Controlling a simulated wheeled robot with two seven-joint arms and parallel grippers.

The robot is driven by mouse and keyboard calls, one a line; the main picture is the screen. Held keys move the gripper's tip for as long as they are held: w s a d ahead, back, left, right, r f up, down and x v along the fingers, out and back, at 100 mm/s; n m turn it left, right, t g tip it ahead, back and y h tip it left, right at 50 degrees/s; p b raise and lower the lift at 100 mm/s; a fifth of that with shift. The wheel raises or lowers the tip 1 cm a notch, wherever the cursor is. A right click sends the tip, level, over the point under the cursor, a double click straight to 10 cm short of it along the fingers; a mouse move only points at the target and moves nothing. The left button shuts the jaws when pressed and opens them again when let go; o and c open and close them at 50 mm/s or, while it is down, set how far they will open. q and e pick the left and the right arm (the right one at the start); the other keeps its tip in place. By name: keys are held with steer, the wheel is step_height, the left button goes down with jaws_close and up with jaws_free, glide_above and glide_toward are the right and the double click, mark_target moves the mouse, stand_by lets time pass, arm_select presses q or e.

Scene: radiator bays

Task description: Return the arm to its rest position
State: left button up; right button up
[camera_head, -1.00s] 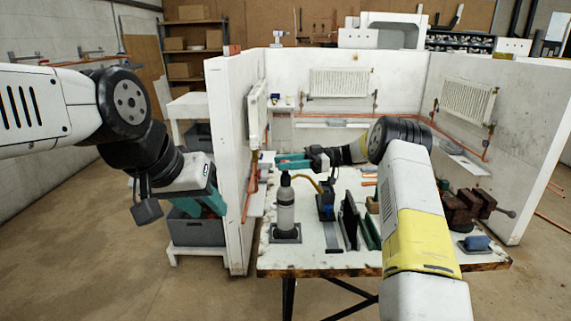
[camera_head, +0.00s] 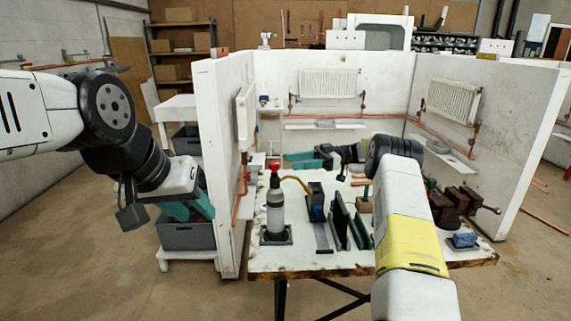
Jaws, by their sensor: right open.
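My right arm reaches in from the lower right over the workbench (camera_head: 262,262). Its gripper (camera_head: 288,160) has teal fingers, parted and empty, and appears beyond the bottle, towards the back of the bench. My left gripper (camera_head: 190,207) hangs at the left, outside the bay wall, in front of a grey bin. Its teal fingers are partly hidden by my wrist, so I cannot tell how far apart they are. A spray bottle with a red top (camera_head: 275,207) stands upright in a dark holder at the bench's front left, apart from both grippers.
White partitions (camera_head: 215,150) enclose the bench on the left, back and right. Radiators (camera_head: 328,84) and copper pipes line them. A hose tool (camera_head: 316,203), upright dark plates (camera_head: 340,218) and a brown vise (camera_head: 455,207) crowd the bench. The grey bin (camera_head: 188,238) sits on a shelf at left.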

steer(key=w+a+r+m+t, duration=0.1)
steer(key=w+r+m+t, duration=0.2)
steer(key=r, duration=0.4)
steer(key=w+r+t, duration=0.3)
steer(key=r+t, duration=0.3)
steer(key=r, duration=0.1)
steer(key=w+a+r+m+t, duration=0.1)
steer(key=w+r+m+t, duration=0.2)
steer(key=r, duration=0.4)
steer(key=s+d+r+m+t+h, duration=0.3)
steer(key=d+r+m+t+h, duration=0.5)
steer(key=r+t+h, duration=0.3)
steer(key=s+d+f+m+g+h, duration=0.2)
steer(key=s+d+f+m+h, duration=0.1)
steer(key=s, duration=0.6)
steer(key=s+d+f+m+g+h, duration=0.3)
steer(key=s+f, duration=0.1)
steer(key=s, duration=0.4)
steer(key=s+a+f+g, duration=0.1)
steer(key=s+f+g, duration=0.1)
steer(key=s+f, duration=0.3)
steer(key=s+a+f+g+y, duration=0.1)
steer(key=s+f, duration=0.5)
steer(key=s, duration=0.7)
steer(key=s+a+f+g, duration=0.3)
steer(key=s+f+g, duration=0.1)
steer(key=s, duration=0.5)
steer(key=shift+f+y, duration=0.4)
steer(key=shift+f, duration=0.3)
